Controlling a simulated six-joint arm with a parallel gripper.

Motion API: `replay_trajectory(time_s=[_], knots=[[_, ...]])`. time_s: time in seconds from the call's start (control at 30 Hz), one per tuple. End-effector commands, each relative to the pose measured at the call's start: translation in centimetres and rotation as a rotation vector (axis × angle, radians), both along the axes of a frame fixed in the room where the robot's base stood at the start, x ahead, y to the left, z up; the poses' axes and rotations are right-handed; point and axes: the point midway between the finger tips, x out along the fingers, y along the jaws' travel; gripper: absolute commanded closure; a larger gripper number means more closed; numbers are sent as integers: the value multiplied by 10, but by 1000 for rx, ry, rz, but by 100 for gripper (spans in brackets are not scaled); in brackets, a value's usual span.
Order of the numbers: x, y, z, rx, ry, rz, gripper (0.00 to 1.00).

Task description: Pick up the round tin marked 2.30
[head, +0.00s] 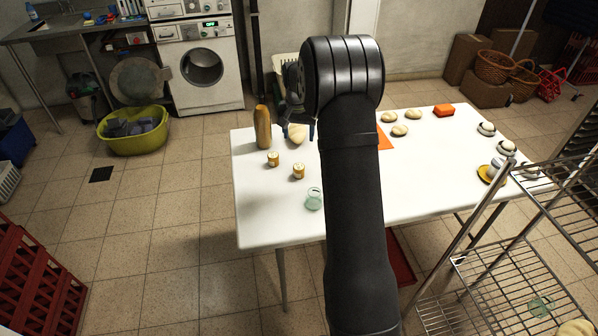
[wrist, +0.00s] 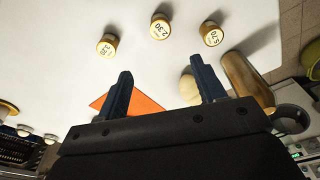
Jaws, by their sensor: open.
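The round tin marked 2.30 (wrist: 161,26) stands upright on the white table, its pale lid facing up in the wrist view. It is the middle of three gold tins, between one marked 3.20 (wrist: 107,45) on the left and one marked 5.70 (wrist: 211,33) on the right. My gripper (wrist: 165,82) is open and empty, its two dark blue fingers apart, with the tins beyond the fingertips. In the head view my gripper (head: 298,122) is partly hidden by my arm. Two tins show there, one (head: 298,171) nearer the arm and one (head: 273,159) further left; their labels are unreadable.
A tall brown cylinder (head: 263,127) and a pale rounded lump (head: 297,134) stand near my gripper. An orange sheet (head: 385,137) lies behind my arm. The table's front left is clear.

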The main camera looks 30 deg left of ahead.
Motion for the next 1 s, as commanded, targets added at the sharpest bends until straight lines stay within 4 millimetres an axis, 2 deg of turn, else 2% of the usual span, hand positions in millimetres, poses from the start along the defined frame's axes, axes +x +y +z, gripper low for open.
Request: replay_trajectory(time_s=[0.17,0.5,0.63,0.87,1.0], knots=[[2,1,-29,-2,2,0,37],[10,4,-100,0,1,0,37],[12,5,-116,0,-1,0,37],[12,5,-127,0,-1,1,37],[11,6,-146,-1,1,1,37]])
